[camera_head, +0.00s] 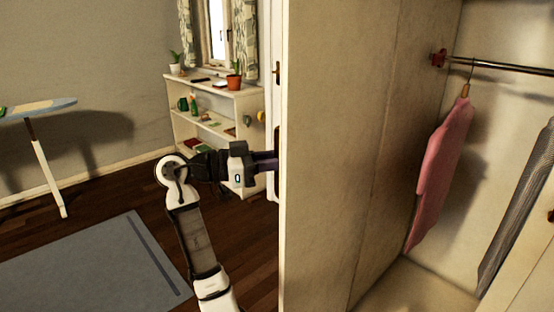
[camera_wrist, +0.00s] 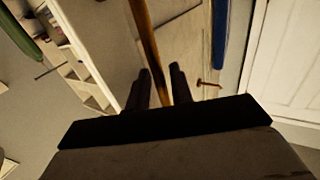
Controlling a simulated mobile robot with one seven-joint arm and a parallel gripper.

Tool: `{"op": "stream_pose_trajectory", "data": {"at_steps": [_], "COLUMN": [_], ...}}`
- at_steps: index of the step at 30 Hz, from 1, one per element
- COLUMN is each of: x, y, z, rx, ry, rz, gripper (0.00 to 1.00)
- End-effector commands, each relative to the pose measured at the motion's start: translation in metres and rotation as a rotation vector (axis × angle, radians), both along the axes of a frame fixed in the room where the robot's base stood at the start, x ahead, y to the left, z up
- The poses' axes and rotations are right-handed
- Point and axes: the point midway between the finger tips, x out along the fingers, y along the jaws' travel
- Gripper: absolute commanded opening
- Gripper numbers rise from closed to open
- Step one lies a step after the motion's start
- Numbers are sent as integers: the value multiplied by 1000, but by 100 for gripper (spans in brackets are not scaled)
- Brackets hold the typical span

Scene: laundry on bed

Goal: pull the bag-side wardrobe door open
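The wardrobe stands open at the right of the head view. A tall pale panel (camera_head: 328,160), which looks like its swung-out door, projects toward me beside the lit interior. My gripper (camera_head: 272,162) is at the panel's left edge, its fingertips partly hidden behind that edge. In the wrist view my gripper (camera_wrist: 163,80) has its two dark fingers apart. A long brown bar (camera_wrist: 145,40), apparently a handle, runs between them, with narrow gaps beside it. Contact with the bar is not clear. No bag can be made out.
A pink garment (camera_head: 443,165) and a striped grey one (camera_head: 520,210) hang inside under a metal rail (camera_head: 505,66). A white shelf unit (camera_head: 215,105) with plants stands behind my arm. An ironing board (camera_head: 38,108) and a grey rug (camera_head: 95,270) are at left.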

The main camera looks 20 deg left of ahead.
Motion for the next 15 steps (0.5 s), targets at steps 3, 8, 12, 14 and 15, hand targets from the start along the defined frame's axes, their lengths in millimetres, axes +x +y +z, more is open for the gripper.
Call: {"op": "stream_pose_trajectory", "data": {"at_steps": [3,8,12,14,15], "x": [0,0,-4,-8,-12], "y": [0,0,8,16,22], "z": [0,0,0,0,-1], "rx": [0,0,0,-1,0], "ry": [0,-1,-1,-2,-1], "rz": [1,1,3,5,5], "gripper": [25,25,25,25,25]}}
